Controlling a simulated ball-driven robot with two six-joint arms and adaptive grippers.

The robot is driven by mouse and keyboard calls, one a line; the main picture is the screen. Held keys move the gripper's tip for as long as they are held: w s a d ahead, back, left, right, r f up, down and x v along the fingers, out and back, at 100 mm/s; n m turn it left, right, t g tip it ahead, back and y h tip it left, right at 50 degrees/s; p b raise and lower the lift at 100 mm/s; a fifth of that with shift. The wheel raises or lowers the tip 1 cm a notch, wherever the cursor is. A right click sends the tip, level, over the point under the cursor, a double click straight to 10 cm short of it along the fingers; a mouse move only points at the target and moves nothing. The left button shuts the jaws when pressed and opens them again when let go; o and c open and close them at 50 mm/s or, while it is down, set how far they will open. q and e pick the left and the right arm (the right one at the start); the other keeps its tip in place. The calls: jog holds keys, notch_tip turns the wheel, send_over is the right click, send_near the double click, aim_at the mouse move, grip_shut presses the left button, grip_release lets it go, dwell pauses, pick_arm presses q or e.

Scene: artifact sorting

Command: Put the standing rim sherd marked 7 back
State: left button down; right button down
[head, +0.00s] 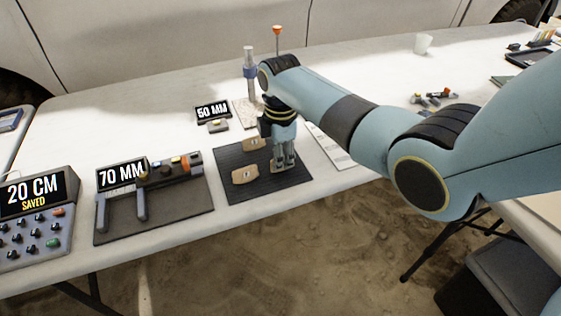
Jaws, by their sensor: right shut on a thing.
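My right gripper (284,162) points down over the right part of a dark ribbed mat (270,196). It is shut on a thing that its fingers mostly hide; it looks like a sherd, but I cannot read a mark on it. Two tan sherds lie on the mat to the left of the gripper: an upper one (240,145) and a lower one (239,176). Each has a small pale label, too small to read. My left gripper is not in view.
A large caliper (142,205) reading 70 MM lies on a grey board left of the mat. A keypad box (38,215) shows 20 CM SAVED. A 50 MM display (212,111) stands behind.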

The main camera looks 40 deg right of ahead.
jog(key=shift+f, duration=0.45)
jog(key=shift+f, duration=0.15)
jog(key=c, duration=1.4)
grip_release()
jog(key=shift+r, duration=0.45)
notch_tip(320, 180, up, 11)
jog(key=shift+r+p, duration=0.2)
jog(key=shift+p, duration=0.8)
jog(key=shift+f, duration=0.1)
